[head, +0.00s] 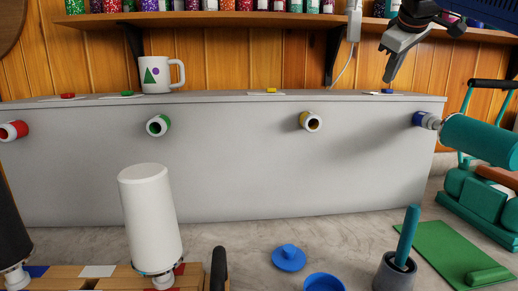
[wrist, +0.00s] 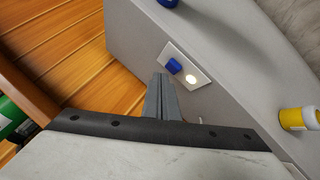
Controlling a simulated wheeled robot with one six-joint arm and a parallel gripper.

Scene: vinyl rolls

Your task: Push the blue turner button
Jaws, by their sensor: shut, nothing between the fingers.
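The blue button (head: 388,91) sits on a white plate on top of the grey ledge, at its right end. In the wrist view the blue button (wrist: 174,67) stands beside a glowing white light (wrist: 191,79) on the same plate. My gripper (head: 387,81) is shut and empty, pointing down just above the button. In the wrist view its fingertips (wrist: 161,78) are close beside the button; I cannot tell whether they touch. The blue turner (head: 420,119) sticks out of the ledge's front below, with a teal roll (head: 480,139) at it.
Red (head: 67,96), green (head: 126,94) and yellow (head: 271,90) buttons lie along the ledge (head: 220,150), with a mug (head: 157,76) on it. Red, green and yellow turners project from its front. A shelf (head: 220,18) with rolls runs above, and a white cord hangs near my gripper.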

